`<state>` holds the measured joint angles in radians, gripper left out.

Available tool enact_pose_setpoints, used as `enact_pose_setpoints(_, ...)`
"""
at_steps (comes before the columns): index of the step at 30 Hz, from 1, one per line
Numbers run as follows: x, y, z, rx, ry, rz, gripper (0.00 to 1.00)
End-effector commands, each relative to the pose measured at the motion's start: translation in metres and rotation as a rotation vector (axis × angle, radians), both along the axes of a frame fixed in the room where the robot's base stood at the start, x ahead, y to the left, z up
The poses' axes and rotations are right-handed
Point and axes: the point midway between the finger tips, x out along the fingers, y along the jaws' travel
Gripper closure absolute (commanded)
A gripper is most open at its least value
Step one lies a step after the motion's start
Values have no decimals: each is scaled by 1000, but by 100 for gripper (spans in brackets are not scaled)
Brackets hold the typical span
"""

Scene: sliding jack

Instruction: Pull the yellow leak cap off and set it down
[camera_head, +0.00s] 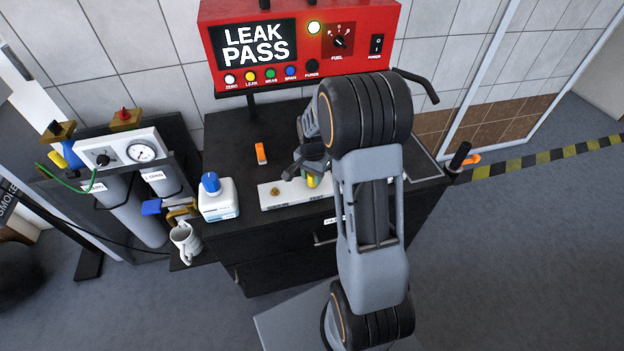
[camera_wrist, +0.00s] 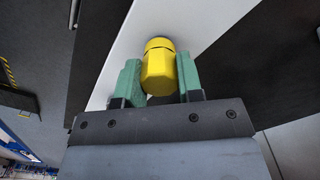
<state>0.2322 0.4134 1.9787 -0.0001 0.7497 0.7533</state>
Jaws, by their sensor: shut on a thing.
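The yellow leak cap (camera_wrist: 158,70) is between the green fingertips of my gripper (camera_wrist: 158,82) in the wrist view. The gripper is shut on it. The cap's far end is over a white strip (camera_wrist: 185,22); I cannot tell whether it touches the strip or what it is fitted to. In the head view the cap (camera_head: 312,181) shows as a small yellow patch below my gripper (camera_head: 308,172), above the white strip (camera_head: 275,203). My arm hides the strip's right part.
A red analyser (camera_head: 300,45) reading LEAK PASS stands behind the black cabinet (camera_head: 232,135). An orange item (camera_head: 261,153) lies behind the strip. A blue-capped white bottle (camera_head: 217,198) and a white mug (camera_head: 186,242) stand left. Some bare cabinet top lies behind the bottle.

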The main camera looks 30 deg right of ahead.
Motion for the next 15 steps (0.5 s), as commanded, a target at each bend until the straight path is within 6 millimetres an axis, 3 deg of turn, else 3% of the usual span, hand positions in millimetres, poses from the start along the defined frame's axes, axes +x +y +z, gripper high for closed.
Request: enact_pose_setpoints(15, 0, 0, 9, 0, 0, 0, 98)
